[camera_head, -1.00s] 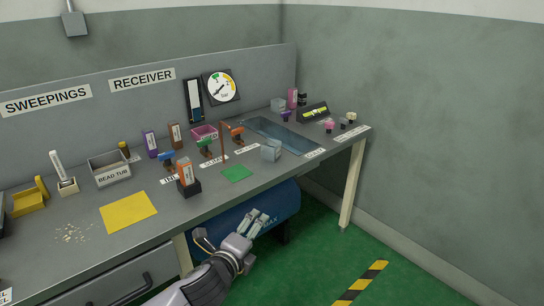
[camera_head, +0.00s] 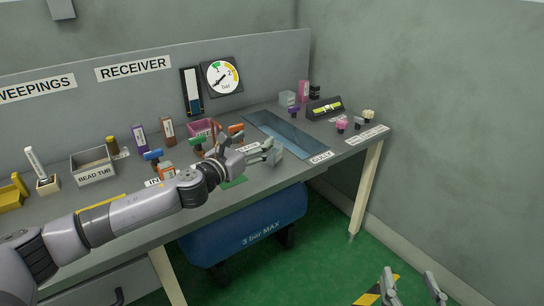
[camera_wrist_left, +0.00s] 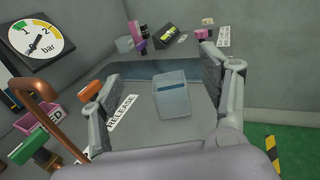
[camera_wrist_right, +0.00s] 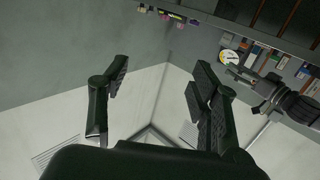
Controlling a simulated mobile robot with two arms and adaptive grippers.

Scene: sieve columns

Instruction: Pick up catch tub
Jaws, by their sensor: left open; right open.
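The catch tub appears to be the small translucent grey-blue tub (camera_wrist_left: 172,97), with a darker band near its top, on the bench by the sunken basin. In the head view the tub (camera_head: 277,151) is partly hidden by my left gripper (camera_head: 264,152). In the left wrist view my left gripper (camera_wrist_left: 158,80) is open, with the tub seen between its fingers; I cannot tell whether either finger touches it. My right gripper (camera_head: 410,284) is open and empty, low over the floor, away from the bench. It also shows in the right wrist view (camera_wrist_right: 160,85).
The basin (camera_head: 287,134) lies just behind the tub. Orange (camera_head: 236,130) and green (camera_head: 197,142) valve handles, a copper pipe (camera_wrist_left: 38,90) and a pink tub (camera_wrist_left: 48,118) stand close to my left gripper. A blue tank (camera_head: 245,225) is under the bench.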

